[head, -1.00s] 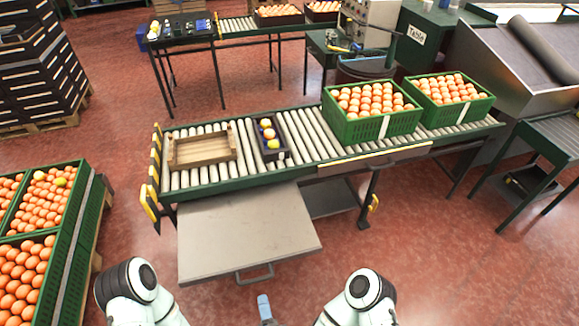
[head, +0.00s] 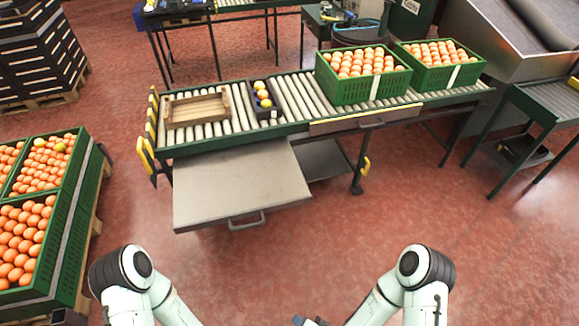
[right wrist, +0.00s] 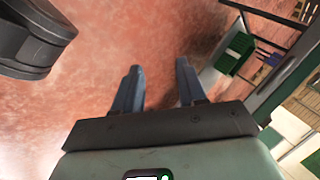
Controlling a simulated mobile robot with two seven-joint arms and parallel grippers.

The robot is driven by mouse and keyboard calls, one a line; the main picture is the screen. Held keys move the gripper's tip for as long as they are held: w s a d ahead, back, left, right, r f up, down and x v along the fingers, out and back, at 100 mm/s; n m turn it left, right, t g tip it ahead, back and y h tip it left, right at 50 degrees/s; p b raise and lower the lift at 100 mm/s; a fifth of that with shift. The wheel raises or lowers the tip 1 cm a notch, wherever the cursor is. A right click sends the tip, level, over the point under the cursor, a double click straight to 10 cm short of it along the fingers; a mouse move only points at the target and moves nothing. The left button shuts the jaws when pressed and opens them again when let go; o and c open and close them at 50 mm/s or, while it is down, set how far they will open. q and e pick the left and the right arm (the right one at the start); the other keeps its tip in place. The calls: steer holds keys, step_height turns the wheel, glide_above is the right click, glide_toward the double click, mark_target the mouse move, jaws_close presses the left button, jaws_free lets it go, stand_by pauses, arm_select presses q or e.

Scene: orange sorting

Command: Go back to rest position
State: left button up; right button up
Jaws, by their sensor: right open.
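My right gripper (right wrist: 158,66) shows in the right wrist view with its two blue fingers apart and nothing between them, over the red floor. In the head view only a small part of it (head: 308,321) shows at the bottom edge. Both my arms are bent in front of me, low in the head view. My left gripper is out of the picture, below the bottom edge.
A roller conveyor (head: 290,128) stands ahead, bearing a wooden crate (head: 196,108), a small dark box of fruit (head: 264,98) and green crates of oranges (head: 362,88). A grey table (head: 240,185) juts toward me. Orange crates (head: 62,225) stand left. Red floor is open at right.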

arm_select(q)
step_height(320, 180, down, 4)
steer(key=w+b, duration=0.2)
steer(key=b, duration=0.1)
arm_select(e)
steer(key=s+d+f+n+g+h, duration=0.1)
steer(key=s+d+f+n+g, duration=0.1)
steer(key=s+d+f+g, duration=0.5)
arm_select(q)
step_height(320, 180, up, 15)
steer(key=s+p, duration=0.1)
steer(key=p, duration=1.4)
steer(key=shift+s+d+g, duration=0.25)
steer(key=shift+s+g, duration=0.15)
arm_select(e)
steer(key=s+r, duration=0.3)
steer(key=r, duration=1.3)
steer(key=shift+d+r, duration=0.2)
steer(key=shift+d, duration=0.25)
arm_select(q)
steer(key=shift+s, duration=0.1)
arm_select(e)
steer(key=shift+s, duration=0.1)
